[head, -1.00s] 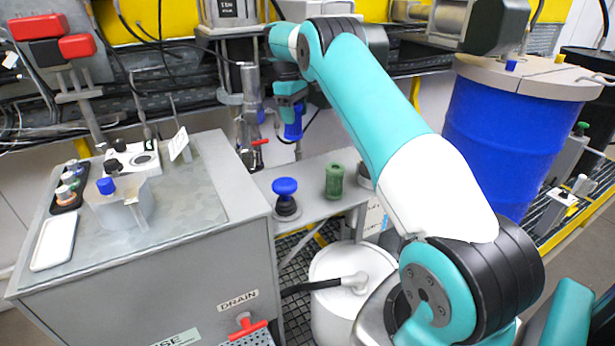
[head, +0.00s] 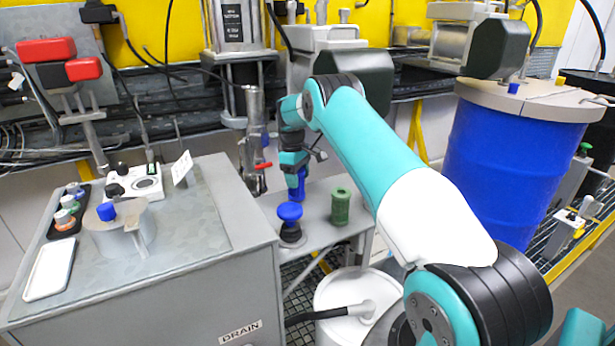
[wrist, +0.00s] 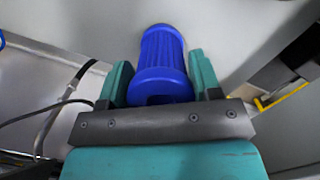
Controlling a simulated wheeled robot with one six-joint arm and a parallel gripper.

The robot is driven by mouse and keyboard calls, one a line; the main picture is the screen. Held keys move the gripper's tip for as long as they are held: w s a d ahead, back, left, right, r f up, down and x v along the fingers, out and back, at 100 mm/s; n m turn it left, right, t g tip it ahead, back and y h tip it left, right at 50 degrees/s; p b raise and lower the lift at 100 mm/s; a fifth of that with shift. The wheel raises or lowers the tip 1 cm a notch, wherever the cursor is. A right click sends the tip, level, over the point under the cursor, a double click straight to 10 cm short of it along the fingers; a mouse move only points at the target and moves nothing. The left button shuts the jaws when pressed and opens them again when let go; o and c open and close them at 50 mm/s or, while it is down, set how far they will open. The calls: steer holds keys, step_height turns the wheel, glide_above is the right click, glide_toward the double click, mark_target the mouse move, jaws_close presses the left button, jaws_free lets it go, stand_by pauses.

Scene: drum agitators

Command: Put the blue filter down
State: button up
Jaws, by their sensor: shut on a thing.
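The blue filter (head: 297,187) is a ribbed blue cylinder with a wider collar. My gripper (head: 294,167) is shut on it and points down, with the filter hanging below it, over the grey shelf (head: 322,233). In the wrist view the filter (wrist: 161,50) lies between two teal fingers, with the shelf surface close beyond its end. I cannot tell whether its lower end touches the shelf. It is just behind a blue-topped piece on a black base (head: 290,213) and left of a green ribbed filter (head: 340,206).
A grey cabinet (head: 190,290) with a metal top stands at left, carrying a white tray (head: 50,268) and a blue-capped pot (head: 120,232). A metal pipe with a red lever (head: 263,165) is left of my gripper. A white drum (head: 345,290) is below the shelf; a blue drum (head: 510,150) stands at right.

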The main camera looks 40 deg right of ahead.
steer(key=d, duration=0.1)
steer(key=d+p, duration=0.1)
steer(key=s+d+p, duration=0.1)
steer(key=shift+d+f, duration=0.15)
steer(key=shift+f, duration=0.4)
steer(key=shift+f, duration=0.15)
steer(key=o, duration=0.9)
steer(key=shift+o, duration=0.2)
